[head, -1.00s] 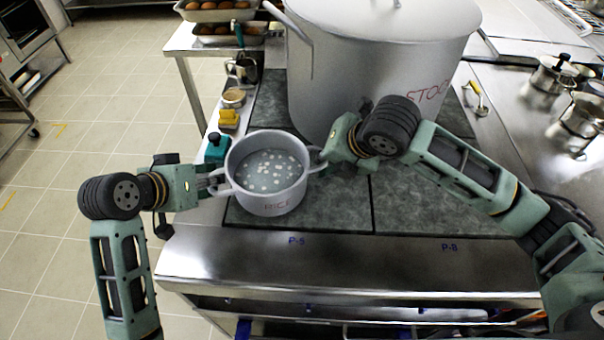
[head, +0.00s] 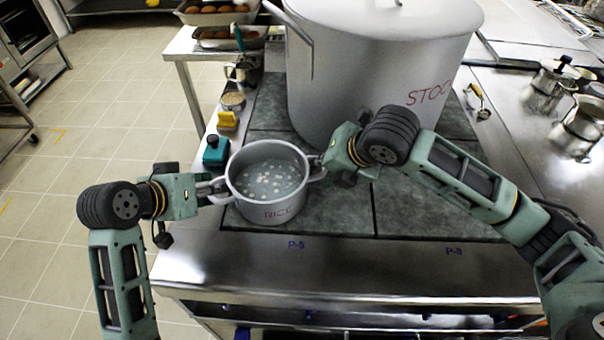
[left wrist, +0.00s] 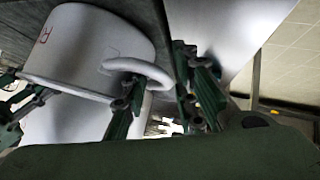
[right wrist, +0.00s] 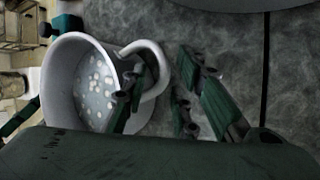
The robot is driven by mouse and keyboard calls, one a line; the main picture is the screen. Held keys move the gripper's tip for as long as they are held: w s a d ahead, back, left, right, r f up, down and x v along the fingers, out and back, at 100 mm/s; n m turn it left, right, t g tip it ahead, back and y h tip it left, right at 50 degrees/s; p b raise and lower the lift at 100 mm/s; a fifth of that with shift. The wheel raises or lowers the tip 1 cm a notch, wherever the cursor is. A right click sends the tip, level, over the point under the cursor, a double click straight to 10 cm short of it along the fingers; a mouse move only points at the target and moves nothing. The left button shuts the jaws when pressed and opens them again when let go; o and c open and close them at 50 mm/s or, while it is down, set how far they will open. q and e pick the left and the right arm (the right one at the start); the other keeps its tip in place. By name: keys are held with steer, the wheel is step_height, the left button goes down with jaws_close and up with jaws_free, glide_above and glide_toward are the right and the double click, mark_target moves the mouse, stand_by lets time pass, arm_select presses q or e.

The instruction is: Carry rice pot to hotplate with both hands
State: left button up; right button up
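The grey rice pot (head: 268,208), marked RICE, stands upright on the front left dark hotplate panel (head: 335,215), above the P-5 label. White grains show in its cloudy liquid. My left gripper (head: 208,190) is at the pot's left handle. In the left wrist view its fingers (left wrist: 160,95) are apart, one inside the handle loop (left wrist: 140,70) and one outside. My right gripper (head: 322,164) is at the right handle. In the right wrist view its fingers (right wrist: 158,98) are also apart around the handle (right wrist: 158,62), with a gap beside it. The pot's underside is hidden.
A big stockpot (head: 350,75) stands close behind on the hotplate. A teal-handled item (head: 215,150), a yellow item (head: 227,121) and a small cup (head: 232,100) line the left edge. Metal pots (head: 578,125) stand at the right. The front panel to the right is clear.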

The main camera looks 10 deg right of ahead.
steer(key=shift+r, duration=0.1)
steer(key=shift+s+d+r, duration=0.1)
steer(key=shift+s+r, duration=0.05)
steer(key=shift+r, duration=0.1)
arm_select(q)
steer(key=v, duration=1.2)
arm_select(e)
steer(key=v, duration=1.1)
steer(key=shift+s, duration=0.15)
arm_select(q)
steer(key=shift+f, duration=0.1)
